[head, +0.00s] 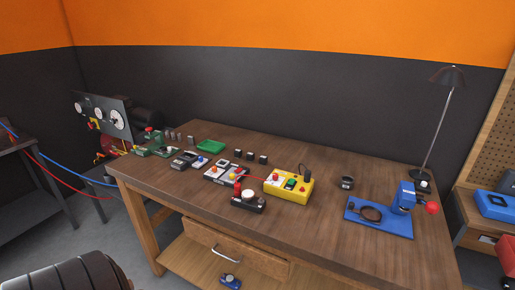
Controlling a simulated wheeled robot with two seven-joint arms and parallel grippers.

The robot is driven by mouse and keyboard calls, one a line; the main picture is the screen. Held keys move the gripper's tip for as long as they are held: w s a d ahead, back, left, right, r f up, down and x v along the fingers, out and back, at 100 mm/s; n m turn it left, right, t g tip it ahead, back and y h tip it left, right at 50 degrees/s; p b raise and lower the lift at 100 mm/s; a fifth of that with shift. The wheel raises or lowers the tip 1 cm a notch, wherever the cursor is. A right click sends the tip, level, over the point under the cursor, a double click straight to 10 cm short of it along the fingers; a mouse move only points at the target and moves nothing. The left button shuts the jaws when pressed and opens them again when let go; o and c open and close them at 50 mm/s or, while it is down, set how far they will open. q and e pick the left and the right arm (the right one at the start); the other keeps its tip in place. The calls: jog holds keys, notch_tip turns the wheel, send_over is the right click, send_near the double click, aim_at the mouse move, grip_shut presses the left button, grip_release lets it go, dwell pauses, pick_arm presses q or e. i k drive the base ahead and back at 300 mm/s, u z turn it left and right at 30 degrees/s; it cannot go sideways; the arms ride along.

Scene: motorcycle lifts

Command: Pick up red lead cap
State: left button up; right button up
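Neither of my grippers shows in the head view. Several small red parts are on the wooden workbench (330,235), and I cannot tell for sure which one is the red lead cap. A small upright red piece (238,187) is at the left end of a low black device (248,201) near the bench's front edge. A thin red lead (256,179) runs between a grey-white box (222,174) and a yellow box (289,187). The yellow box has a red knob (275,177) on top.
A blue plate (378,222) with a coiled cable and a red ball (432,208) are at the right, by a desk lamp (447,110). A small dark cup (347,183) stands mid-bench. Green and grey devices crowd the left end. The bench's front right is clear.

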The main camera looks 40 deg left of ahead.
aim_at(237, 188)
jog(key=u, duration=1.45)
